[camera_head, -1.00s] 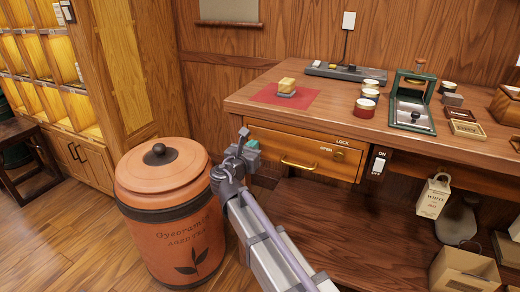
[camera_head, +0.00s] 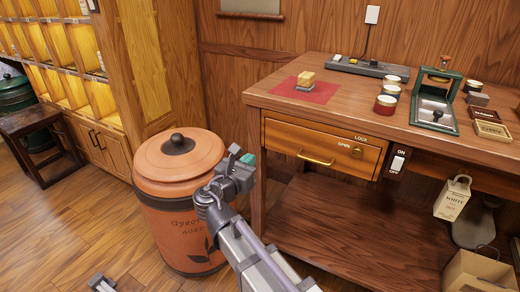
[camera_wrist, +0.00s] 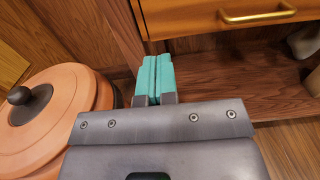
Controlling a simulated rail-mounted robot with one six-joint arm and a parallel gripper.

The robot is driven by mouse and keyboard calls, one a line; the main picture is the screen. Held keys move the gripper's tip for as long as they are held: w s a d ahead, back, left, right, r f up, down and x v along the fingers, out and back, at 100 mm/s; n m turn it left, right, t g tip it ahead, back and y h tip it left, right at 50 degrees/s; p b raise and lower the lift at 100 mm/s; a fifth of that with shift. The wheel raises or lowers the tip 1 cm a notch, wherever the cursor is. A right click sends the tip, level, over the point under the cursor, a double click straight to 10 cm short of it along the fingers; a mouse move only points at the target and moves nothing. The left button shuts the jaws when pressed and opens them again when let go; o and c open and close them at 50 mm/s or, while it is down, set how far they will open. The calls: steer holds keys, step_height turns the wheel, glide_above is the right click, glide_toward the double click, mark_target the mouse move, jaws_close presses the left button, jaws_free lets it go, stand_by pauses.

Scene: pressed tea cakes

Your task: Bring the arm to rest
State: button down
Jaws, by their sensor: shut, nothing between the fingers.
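My gripper (camera_head: 247,160) is beside the lidded terracotta jar (camera_head: 180,225), to its right and in front of the desk's left leg in the head view. In the wrist view its two teal fingers (camera_wrist: 154,78) are pressed together with nothing between them. The jar's orange lid with a dark knob (camera_wrist: 30,105) shows at the left of the wrist view. My arm reaches up to the gripper from the bottom of the head view.
A wooden desk (camera_head: 350,108) has a closed drawer (camera_head: 318,147) with a brass handle. Lit shelves (camera_head: 70,60) and a dark stool (camera_head: 38,125) are left.

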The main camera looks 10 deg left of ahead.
steer(key=s+d+f+m+g, duration=0.3)
steer(key=d+f+m+g, duration=0.25)
steer(key=m, duration=0.35)
steer(key=s+d+f+m+g, duration=0.3)
steer(key=d+f+m+g, duration=0.3)
steer(key=m, duration=0.3)
steer(key=s+d+f+m+g+y, duration=0.3)
steer(key=d+m, duration=0.4)
steer(key=d, duration=0.4)
steer(key=s+d+f+m+g+y, duration=0.25)
steer(key=d+m, duration=0.45)
steer(key=d, duration=0.4)
step_height(320, 180, up, 35)
steer(key=d+p, duration=0.1)
steer(key=p, duration=3.4)
steer(key=shift+d+f+m, duration=0.15)
steer(key=shift+m, duration=0.25)
steer(key=shift+w+h, duration=0.1)
steer(key=shift+h, duration=0.15)
